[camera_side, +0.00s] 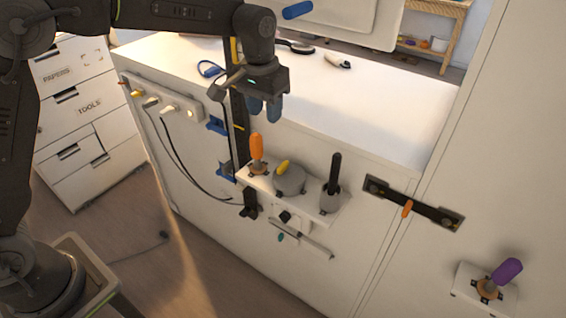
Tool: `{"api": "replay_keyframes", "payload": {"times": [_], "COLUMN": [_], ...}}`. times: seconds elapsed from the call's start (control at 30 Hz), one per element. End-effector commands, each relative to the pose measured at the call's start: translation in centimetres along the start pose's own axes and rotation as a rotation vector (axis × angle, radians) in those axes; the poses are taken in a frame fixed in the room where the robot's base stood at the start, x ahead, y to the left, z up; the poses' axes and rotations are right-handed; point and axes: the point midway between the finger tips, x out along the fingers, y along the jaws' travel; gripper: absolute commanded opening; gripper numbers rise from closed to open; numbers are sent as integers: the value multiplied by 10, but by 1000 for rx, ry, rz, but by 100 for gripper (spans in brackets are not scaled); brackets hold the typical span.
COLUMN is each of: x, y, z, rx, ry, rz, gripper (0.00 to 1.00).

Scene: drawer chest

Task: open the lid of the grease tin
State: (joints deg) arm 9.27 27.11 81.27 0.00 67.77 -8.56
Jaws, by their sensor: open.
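A round grey tin with a yellow handle on top, which looks like the grease tin (290,184), stands on a small white shelf (325,214) on the side of the white cabinet. Its lid appears to be on. My gripper (264,112) is above the tin and a little to its left in the picture, apart from it. Its two blue-grey fingers point down with a gap between them and nothing in it. The depth between gripper and tin is hard to judge.
An orange-handled tool (257,148) stands left of the tin, and a black-handled tool (334,176) right of it. A power strip (165,105) with cables, a black bar (412,204) and a purple-handled lever (507,271) are nearby. The white worktop (370,105) is mostly clear.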

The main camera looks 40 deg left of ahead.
Motion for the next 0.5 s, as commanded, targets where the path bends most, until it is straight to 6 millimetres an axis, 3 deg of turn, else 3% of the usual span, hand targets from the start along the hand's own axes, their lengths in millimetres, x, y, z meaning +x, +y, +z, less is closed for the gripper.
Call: {"api": "replay_keyframes", "payload": {"times": [0.03,0.13,0.5], "x": [15,34,67], "y": [6,13,20], "z": [-10,-22,-31], "rx": [-1,-6,-12], "ry": [-21,-46,-71], "rz": [-3,-7,-11], "gripper": [40,40,40]}}
